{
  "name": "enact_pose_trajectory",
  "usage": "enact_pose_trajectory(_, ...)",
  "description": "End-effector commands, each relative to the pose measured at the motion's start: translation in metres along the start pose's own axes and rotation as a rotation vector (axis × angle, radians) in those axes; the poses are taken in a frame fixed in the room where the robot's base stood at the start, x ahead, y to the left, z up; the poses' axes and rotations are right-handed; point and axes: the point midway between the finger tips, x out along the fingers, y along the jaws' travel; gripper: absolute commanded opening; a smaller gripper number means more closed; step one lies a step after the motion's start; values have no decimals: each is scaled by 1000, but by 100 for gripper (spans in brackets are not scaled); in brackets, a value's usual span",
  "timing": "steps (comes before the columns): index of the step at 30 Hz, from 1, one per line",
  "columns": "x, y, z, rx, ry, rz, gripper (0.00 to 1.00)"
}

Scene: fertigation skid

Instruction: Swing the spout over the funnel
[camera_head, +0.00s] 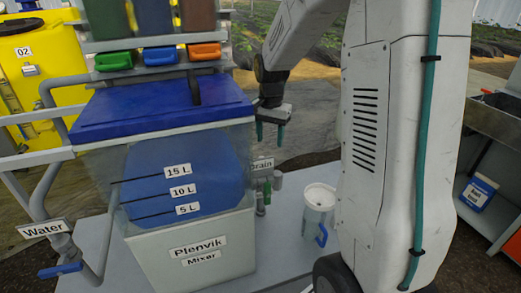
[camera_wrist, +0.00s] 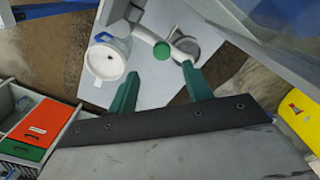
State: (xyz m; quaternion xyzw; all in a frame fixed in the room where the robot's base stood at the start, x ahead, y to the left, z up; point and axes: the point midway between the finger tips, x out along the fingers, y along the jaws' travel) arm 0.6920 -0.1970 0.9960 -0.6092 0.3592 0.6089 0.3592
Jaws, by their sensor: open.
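My gripper (camera_head: 270,132) hangs open, fingers down, to the right of the mixer tank (camera_head: 190,250) and above the drain fitting. In the wrist view its two teal fingers (camera_wrist: 160,74) are apart with nothing between them. A short grey pipe with a green part, likely the spout (camera_wrist: 146,34), lies beyond the fingertips; in the head view the drain fitting (camera_head: 278,180) is small and partly unclear. A white jug (camera_head: 319,212) with a blue handle stands to the right of it. Its round white top, likely the funnel (camera_wrist: 105,62), is left of the pipe and apart from it.
The tank has a blue lid (camera_head: 160,105) and stands close left of my gripper. A blue-handled water valve (camera_head: 60,268) is at lower left. Pale platform floor is free around the jug.

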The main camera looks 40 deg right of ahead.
Motion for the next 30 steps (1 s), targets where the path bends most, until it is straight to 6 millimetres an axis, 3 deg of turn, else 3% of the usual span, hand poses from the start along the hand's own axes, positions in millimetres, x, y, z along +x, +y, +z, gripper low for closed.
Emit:
enact_pose_trajectory(15, 68, 2, -1, 3, -3, 2, 50)
enact_pose_trajectory(27, 78, 0, 0, -1, 0, 0, 50)
enact_pose_trajectory(30, 78, 0, 0, -1, -1, 0, 25)
